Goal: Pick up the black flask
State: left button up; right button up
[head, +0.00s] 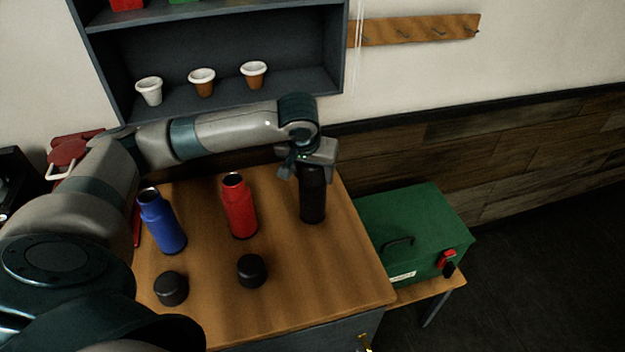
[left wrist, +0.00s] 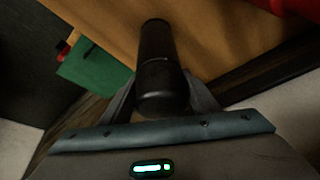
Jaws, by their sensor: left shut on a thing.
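The black flask (head: 312,200) stands upright at the right of the wooden cabinet top, beside a red flask (head: 239,208) and a blue flask (head: 162,224). My left gripper (head: 312,168) comes down over its upper part. In the left wrist view the black flask (left wrist: 158,70) lies between the two fingers of my left gripper (left wrist: 160,100), which are shut on it. I cannot tell whether its base touches the top. My right gripper is not in view.
Two black caps (head: 171,288) (head: 251,270) lie on the wooden top (head: 300,290) in front of the flasks. A green toolbox (head: 415,235) stands to the right on a lower bench. A shelf with three cups (head: 201,82) is behind my arm.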

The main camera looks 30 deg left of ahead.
pick_arm(q)
jog(key=shift+r, duration=0.55)
jog(key=r, duration=0.1)
jog(key=r+b, duration=0.2)
jog(key=shift+w+d+r, duration=0.1)
jog(key=shift+w+d, duration=0.15)
jog(key=shift+d, duration=0.15)
jog(key=w+d+r+b, duration=0.3)
jog(key=w+d+r, duration=0.2)
jog(key=d, duration=0.4)
jog(key=shift+w+d+r, duration=0.15)
jog(key=shift+d+r, duration=0.05)
jog(key=shift+r, duration=0.65)
